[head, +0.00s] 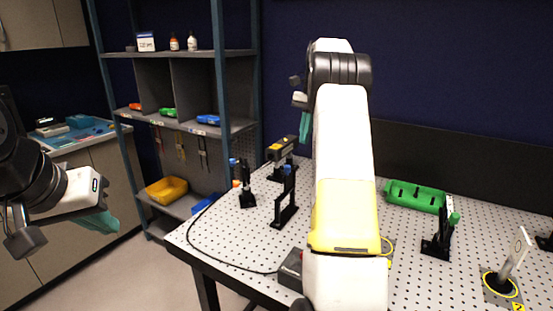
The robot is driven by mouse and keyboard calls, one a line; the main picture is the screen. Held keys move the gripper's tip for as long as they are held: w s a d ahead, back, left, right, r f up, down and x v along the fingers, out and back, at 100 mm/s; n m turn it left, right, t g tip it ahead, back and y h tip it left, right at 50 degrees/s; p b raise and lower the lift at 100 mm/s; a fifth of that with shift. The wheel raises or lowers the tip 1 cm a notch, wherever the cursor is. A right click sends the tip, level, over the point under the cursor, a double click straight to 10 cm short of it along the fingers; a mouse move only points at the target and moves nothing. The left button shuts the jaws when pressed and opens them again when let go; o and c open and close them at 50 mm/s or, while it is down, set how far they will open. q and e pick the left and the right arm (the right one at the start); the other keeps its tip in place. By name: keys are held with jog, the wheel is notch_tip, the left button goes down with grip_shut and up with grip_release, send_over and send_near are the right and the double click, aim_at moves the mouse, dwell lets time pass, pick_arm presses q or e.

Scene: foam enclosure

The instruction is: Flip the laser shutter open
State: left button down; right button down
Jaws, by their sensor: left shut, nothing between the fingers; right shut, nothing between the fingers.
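A tilted pale paddle (515,252) stands on a black base with a yellow ring and a warning label, at the right of the perforated table (420,285). It may be the laser shutter, but I cannot tell for sure. A yellow and black laser-like box (283,148) is mounted at the table's back left. My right gripper (305,130) is shut and empty, near that box in the picture and partly hidden by its own arm. My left gripper (104,224) is shut and empty, off the table at the left. My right arm hides the table's middle.
Black optical mounts (287,198) stand at the table's left, and another mount (438,236) at the right. A green tray (415,196) lies at the back. A dark cable (205,257) runs to a box (291,268) at the front. Shelving (222,130) stands behind left.

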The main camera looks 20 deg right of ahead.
aim_at(291, 173)
jog(key=a+f, duration=0.1)
jog(key=f, duration=0.1)
jog(key=s+a+f, duration=0.1)
jog(key=f, duration=0.1)
jog(key=s+a+f, duration=0.1)
jog(key=a+f, duration=0.1)
jog(key=shift+s+f, duration=0.1)
jog(key=shift+s, duration=0.1)
jog(key=shift+s+a, duration=0.25)
jog(key=shift+a, duration=0.15)
jog(key=s+a, duration=0.1)
jog(key=a, duration=0.1)
jog(key=s+a, duration=0.1)
jog(key=s, duration=0.1)
jog(key=shift+s+a+f, duration=0.1)
jog(key=shift+s+a, duration=0.1)
jog(key=shift+a, duration=0.2)
